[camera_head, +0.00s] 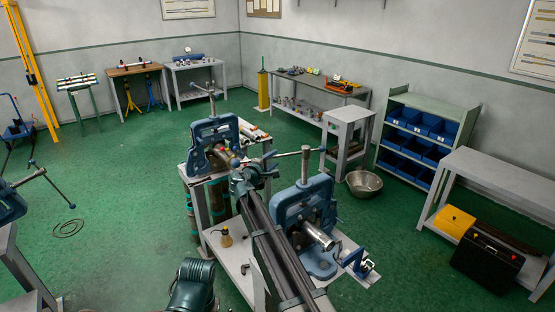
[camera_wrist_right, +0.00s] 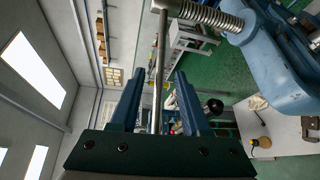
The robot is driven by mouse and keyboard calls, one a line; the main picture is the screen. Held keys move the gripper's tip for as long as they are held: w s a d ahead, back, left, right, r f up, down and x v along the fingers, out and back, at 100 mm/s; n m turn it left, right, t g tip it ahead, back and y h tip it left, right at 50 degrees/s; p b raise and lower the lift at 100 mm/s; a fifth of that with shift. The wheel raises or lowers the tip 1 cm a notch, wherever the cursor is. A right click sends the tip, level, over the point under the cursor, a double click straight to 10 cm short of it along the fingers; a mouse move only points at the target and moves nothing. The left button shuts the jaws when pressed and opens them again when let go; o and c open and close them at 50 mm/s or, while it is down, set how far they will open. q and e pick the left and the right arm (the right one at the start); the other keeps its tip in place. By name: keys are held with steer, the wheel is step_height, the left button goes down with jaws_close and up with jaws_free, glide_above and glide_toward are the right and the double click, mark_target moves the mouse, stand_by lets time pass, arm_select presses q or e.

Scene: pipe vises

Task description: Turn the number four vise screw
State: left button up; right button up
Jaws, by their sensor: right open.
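A blue pipe vise (camera_head: 318,200) stands on the near end of the central bench, with an upright screw (camera_head: 305,168) and a thin crossbar handle (camera_head: 290,153) on top. My right gripper (camera_head: 264,168) is at the handle's left part. In the right wrist view the open gripper (camera_wrist_right: 158,85) has the steel handle bar (camera_wrist_right: 158,65) running lengthwise between its fingers, with gaps visible on both sides. The threaded screw (camera_wrist_right: 208,16) and blue vise frame (camera_wrist_right: 262,65) are at the upper right. A second blue vise (camera_head: 203,134) stands behind. No vise number is legible.
A metal pipe (camera_head: 318,236) sticks out of the near vise. Another blue vise (camera_head: 9,203) is at the left edge. A steel bowl (camera_head: 363,184) is on the floor.

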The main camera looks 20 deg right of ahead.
mark_target(277, 157)
steer(key=shift+x, duration=1.85)
jaws_close()
steer(key=shift+s, duration=0.1)
